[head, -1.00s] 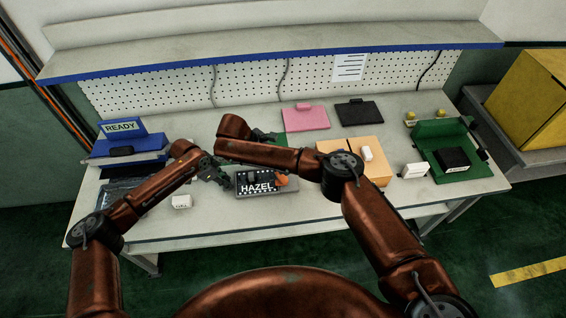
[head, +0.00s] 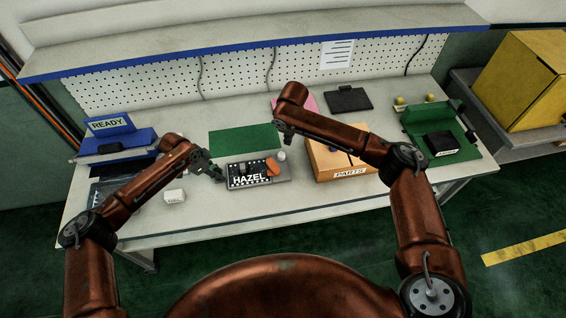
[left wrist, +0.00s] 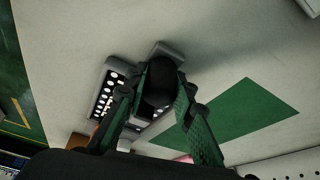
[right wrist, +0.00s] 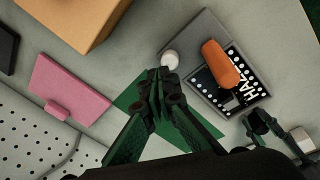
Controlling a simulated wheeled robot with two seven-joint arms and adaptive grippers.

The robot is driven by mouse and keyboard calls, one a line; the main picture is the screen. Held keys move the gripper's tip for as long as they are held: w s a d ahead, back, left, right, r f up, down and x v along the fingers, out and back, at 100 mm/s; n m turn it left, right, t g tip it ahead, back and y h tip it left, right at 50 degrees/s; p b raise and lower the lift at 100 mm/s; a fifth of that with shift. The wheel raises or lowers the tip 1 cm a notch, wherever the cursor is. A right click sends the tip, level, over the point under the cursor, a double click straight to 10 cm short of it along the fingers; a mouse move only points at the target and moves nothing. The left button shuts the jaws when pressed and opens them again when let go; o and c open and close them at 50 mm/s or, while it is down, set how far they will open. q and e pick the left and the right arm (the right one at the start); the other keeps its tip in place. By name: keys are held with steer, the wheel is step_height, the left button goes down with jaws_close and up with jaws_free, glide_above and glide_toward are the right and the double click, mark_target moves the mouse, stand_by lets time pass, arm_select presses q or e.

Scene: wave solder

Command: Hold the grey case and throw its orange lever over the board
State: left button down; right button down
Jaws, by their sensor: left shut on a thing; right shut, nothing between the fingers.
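The grey case (head: 284,181) lies on the bench, with a black board (head: 248,181) marked HAZEL on it. Its orange lever (head: 273,167) is at the board's right end. In the right wrist view the lever (right wrist: 220,64) overlaps the board's edge; I cannot tell its exact tilt. A white round knob (right wrist: 170,58) stands by the case's edge. My left gripper (head: 217,173) is shut on the case's left end, its grip partly hidden in the left wrist view (left wrist: 160,88). My right gripper (head: 287,137) is shut and empty, behind and above the case; its fingertips (right wrist: 160,84) are apart from the lever.
A green mat (head: 240,140) lies behind the case. An orange PARTS box (head: 345,173) stands close to the right. A small white block (head: 174,196) and a blue READY stand (head: 110,126) are at left. The front bench strip is clear.

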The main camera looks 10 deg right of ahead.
arm_select(q)
steer(key=shift+f, duration=0.1)
arm_select(e)
steer(key=s+a+f+m+y, duration=0.1)
steer(key=s+f+m+y, duration=0.1)
steer(key=s+f+y, duration=0.15)
steer(key=m+t+y, duration=0.5)
steer(key=m+y, duration=0.2)
steer(key=m, duration=0.4)
glide_toward(274, 160)
steer(key=s+d+f, duration=0.1)
steer(key=s+f, duration=0.1)
steer(key=s+d+r+m+t, duration=0.1)
steer(key=s+d+m+t, duration=0.1)
steer(key=d+m+t, duration=0.25)
steer(key=shift+m+g, duration=0.25)
steer(key=shift+m, duration=0.1)
steer(key=x, duration=0.4)
steer(key=s+a+x, duration=0.1)
steer(key=x, duration=0.6)
steer(key=shift+a+f, duration=0.2)
steer(key=shift+a, duration=0.3)
steer(key=shift+a+f, duration=0.1)
steer(key=shift+a, duration=0.2)
